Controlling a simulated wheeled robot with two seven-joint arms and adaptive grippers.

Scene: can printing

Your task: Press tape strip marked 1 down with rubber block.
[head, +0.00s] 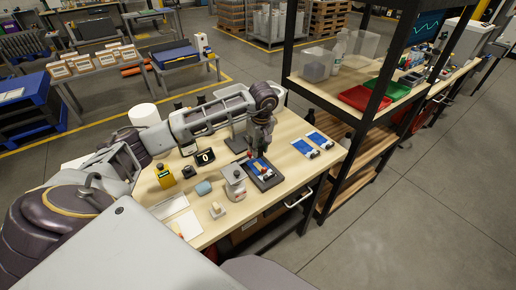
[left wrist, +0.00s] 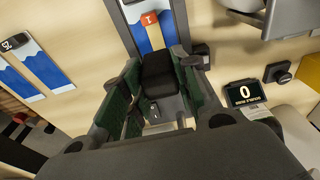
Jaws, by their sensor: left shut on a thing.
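The tape strip marked 1 (left wrist: 149,19) is a small orange piece on a blue and white printed sheet (left wrist: 140,38). The sheet lies on a dark plate (left wrist: 181,24), which is also in the head view (head: 272,183). My left gripper (head: 259,152) is over this plate. In the left wrist view its fingers (left wrist: 157,92) are shut on a black rubber block (left wrist: 158,66). The block is beside the strip and appears to overlie part of the sheet. I cannot tell whether it touches it. My right gripper is not in view.
Two more blue and white sheets (head: 304,148) lie right of the plate. A grey device (head: 233,182) stands close on its left, and a small display reading 0 (head: 205,156) is behind that.

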